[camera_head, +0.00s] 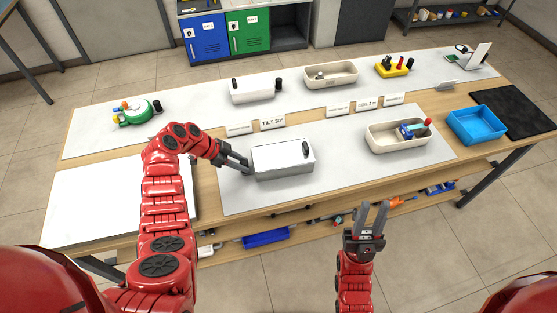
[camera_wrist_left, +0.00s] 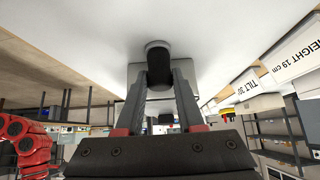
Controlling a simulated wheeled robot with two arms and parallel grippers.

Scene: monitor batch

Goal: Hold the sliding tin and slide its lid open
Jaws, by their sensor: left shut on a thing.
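The tin (camera_head: 283,160) is a pale grey box lying on the near light mat. A black knob (camera_head: 306,148) stands at the right end of its top. My left gripper (camera_head: 247,165) reaches it from the left and is shut on the black grip at its left end. In the left wrist view, this grip (camera_wrist_left: 158,65) sits between my two fingers (camera_wrist_left: 158,78), with the tin's grey end (camera_wrist_left: 190,75) behind it. The lid seam is too small to make out. My right gripper (camera_head: 372,208) is open and empty, in front of the table's near edge, away from the tin.
A cream tray (camera_head: 385,143) with a blue and red tool and a blue bin (camera_head: 476,125) stand to the right. Small sign cards (camera_head: 273,124) stand behind the tin. A similar white box (camera_head: 252,92) stands farther back. The mat between the tin and cream tray is clear.

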